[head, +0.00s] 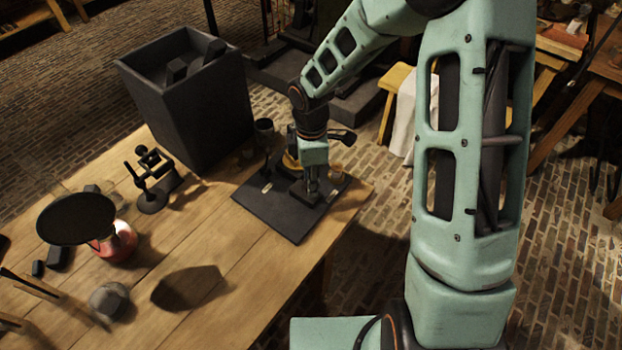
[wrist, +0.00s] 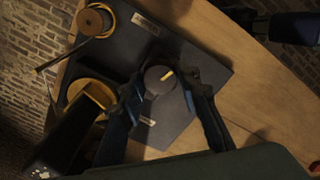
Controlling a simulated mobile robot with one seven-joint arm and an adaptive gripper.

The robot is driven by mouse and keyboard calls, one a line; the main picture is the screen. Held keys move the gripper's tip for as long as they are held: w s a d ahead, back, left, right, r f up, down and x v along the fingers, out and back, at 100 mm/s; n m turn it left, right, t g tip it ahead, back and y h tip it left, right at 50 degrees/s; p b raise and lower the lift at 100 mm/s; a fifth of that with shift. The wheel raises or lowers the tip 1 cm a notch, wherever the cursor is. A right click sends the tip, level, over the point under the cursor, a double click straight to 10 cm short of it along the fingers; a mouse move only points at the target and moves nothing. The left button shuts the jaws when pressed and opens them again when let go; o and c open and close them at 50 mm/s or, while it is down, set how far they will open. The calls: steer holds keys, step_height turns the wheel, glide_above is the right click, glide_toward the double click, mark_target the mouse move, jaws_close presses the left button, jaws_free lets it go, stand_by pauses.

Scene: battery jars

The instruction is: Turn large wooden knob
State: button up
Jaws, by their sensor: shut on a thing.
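A dark flat board (head: 295,225) lies on the right end of the wooden table, and it also shows in the wrist view (wrist: 185,125). A round, dark knob with a short yellow mark (wrist: 160,79) stands on it. My gripper (head: 312,190) points down over the board. In the wrist view its fingers (wrist: 163,88) are shut on the knob from both sides. In the head view the gripper hides the knob. The knob looks dark grey-brown in this light, so I cannot tell whether it is wood.
Two round, wood-coloured parts, an upper one (wrist: 94,20) and a lower one (wrist: 92,96), are on the board's left side. A tall dark bin (head: 190,105), a small black stand (head: 152,180) and a round black disc (head: 76,219) are farther left. The table's edge is close beside the board.

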steer(key=o, duration=1.2)
steer(key=shift+c, duration=0.2)
steer(key=shift+r, duration=0.1)
step_height(320, 180, up, 12)
steer(key=shift+w, duration=0.1)
